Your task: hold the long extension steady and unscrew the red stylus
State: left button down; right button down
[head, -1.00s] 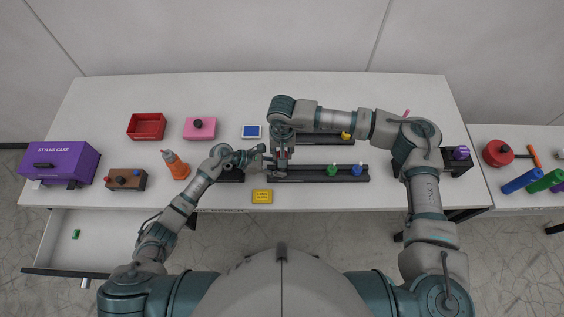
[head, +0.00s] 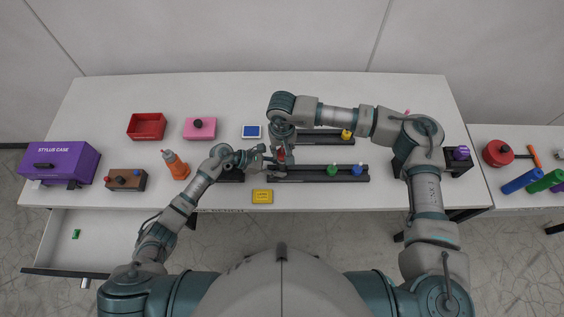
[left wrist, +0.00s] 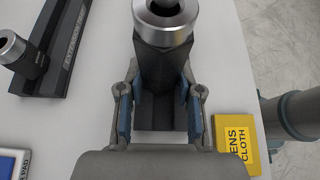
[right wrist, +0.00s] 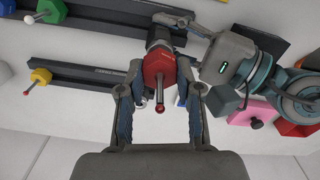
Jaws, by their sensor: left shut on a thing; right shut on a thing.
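The red stylus (right wrist: 160,70) is between the fingers of my right gripper (right wrist: 160,85), its thin ball tip pointing toward the camera. My right gripper (head: 281,150) is shut on it above the front black rack (head: 318,179). The long extension (left wrist: 160,62) is a dark body with a silver collar. My left gripper (left wrist: 160,85) is shut around it from the side. The open socket at the collar's end shows empty in the left wrist view, with the stylus apart from it. In the right wrist view, the extension (right wrist: 157,35) is behind the stylus and partly hidden.
Green (head: 332,169) and blue (head: 357,169) styli stand on the front rack, and a yellow one (head: 346,134) on the rear rack. A yellow lens cloth (head: 262,197) lies at the front edge. A drawer (head: 110,245) is open.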

pick_arm(q)
jog(key=shift+f, duration=0.1)
pick_arm(e)
jog(key=shift+r, duration=0.4)
jog(key=shift+r, duration=1.9)
pick_arm(q)
jog(key=c, duration=0.7)
grip_release()
jog(key=shift+w, duration=0.1)
jog(key=shift+a, duration=0.1)
jog(key=v, duration=1.2)
pick_arm(e)
jog(key=shift+a, duration=0.1)
pick_arm(q)
jog(key=shift+f, duration=0.1)
